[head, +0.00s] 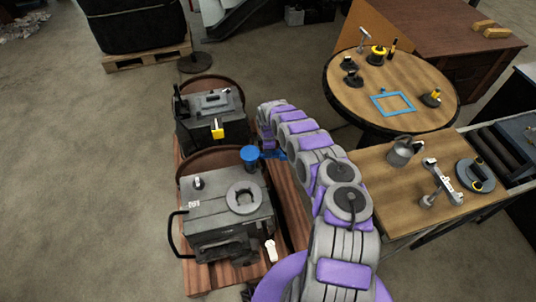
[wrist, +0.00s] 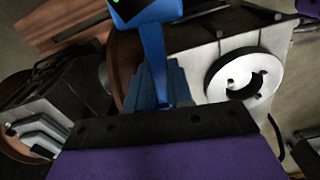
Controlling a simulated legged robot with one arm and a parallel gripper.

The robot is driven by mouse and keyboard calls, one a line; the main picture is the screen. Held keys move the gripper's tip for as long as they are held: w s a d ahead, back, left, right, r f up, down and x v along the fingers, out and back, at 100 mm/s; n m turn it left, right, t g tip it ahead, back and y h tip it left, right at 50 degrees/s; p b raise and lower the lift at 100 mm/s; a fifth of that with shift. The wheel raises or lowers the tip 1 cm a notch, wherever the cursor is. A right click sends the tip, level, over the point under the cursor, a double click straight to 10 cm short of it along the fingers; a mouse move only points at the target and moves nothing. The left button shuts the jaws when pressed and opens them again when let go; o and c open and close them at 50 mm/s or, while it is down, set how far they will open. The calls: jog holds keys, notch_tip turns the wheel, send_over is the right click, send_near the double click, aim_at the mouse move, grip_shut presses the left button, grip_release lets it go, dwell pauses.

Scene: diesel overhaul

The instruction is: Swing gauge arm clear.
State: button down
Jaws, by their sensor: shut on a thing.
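In the wrist view the blue gauge arm (wrist: 154,60) runs down from a blue head with a small green light at the top edge. My gripper (wrist: 165,105) is shut on the lower end of the gauge arm. In the head view my own arm hides most of the gripper. The white ring (wrist: 243,75) lies just right of the gauge arm.
A second engine unit (head: 210,115) stands behind on the same wooden pallet (head: 285,195). A round table (head: 345,95) with tools and a blue frame (head: 393,103) is at the upper right. A bench (head: 390,222) with a can stands right. The floor at left is clear.

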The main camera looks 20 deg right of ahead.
jog(key=shift+w+d+n+b, duration=0.15)
jog(key=shift+w+n+b, duration=0.45)
jog(key=shift+n, duration=0.2)
jog(key=shift+w, duration=0.1)
jog(key=c, duration=1)
grip_release()
notch_tip(320, 180, up, 17)
jog(key=p, duration=0.2)
jog(key=shift+r, duration=0.15)
